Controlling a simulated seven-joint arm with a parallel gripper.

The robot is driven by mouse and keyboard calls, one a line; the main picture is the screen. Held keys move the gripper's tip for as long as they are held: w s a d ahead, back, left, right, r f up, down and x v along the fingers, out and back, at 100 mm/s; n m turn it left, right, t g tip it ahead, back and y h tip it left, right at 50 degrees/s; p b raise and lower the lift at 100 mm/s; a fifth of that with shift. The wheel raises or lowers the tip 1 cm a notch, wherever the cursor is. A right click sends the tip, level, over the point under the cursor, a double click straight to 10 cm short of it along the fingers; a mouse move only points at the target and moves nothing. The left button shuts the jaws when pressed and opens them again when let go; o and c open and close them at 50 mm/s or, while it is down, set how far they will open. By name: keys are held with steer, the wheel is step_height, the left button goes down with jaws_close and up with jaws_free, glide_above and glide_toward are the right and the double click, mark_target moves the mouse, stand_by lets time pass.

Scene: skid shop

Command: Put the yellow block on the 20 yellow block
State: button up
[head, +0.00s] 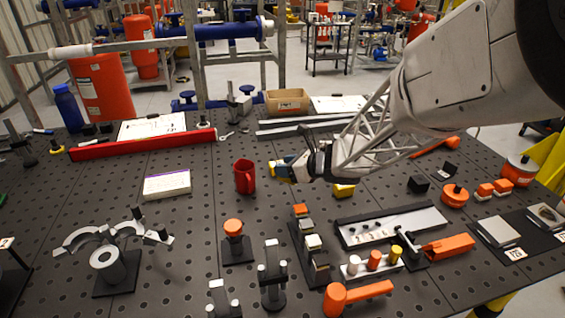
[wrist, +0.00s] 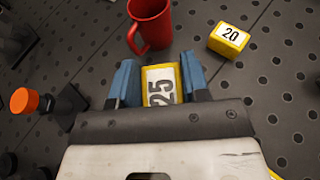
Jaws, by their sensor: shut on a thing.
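My gripper (wrist: 158,82) is shut on a yellow block (wrist: 161,85) with a white face marked 25. In the head view my gripper (head: 285,170) holds this block (head: 275,171) above the table, just right of the red mug. A second yellow block (wrist: 229,39), with a white label marked 20, sits on the dark perforated table, ahead and to the right of my gripper in the wrist view. In the head view the 20 block (head: 343,190) shows below my forearm, its upper part partly hidden. The two blocks are apart.
A red mug (wrist: 150,22) stands close ahead of my gripper, left of the 20 block; it also shows in the head view (head: 244,177). A row of small blocks on a dark strip (head: 304,262) and a metal plate (head: 392,226) lie nearer the front. Table around the 20 block looks clear.

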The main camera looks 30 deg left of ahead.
glide_above(275, 162)
steer(key=shift+s+d+f, duration=0.3)
steer(key=shift+d+f, duration=0.05)
steer(key=shift+f, duration=0.3)
stand_by(0.6)
steer(key=shift+w+a+f, duration=0.1)
steer(key=shift+w+a, duration=0.2)
steer(key=shift+a, duration=0.05)
steer(key=shift+f, duration=1.7)
steer(key=shift+f, duration=0.15)
steer(key=o, duration=1)
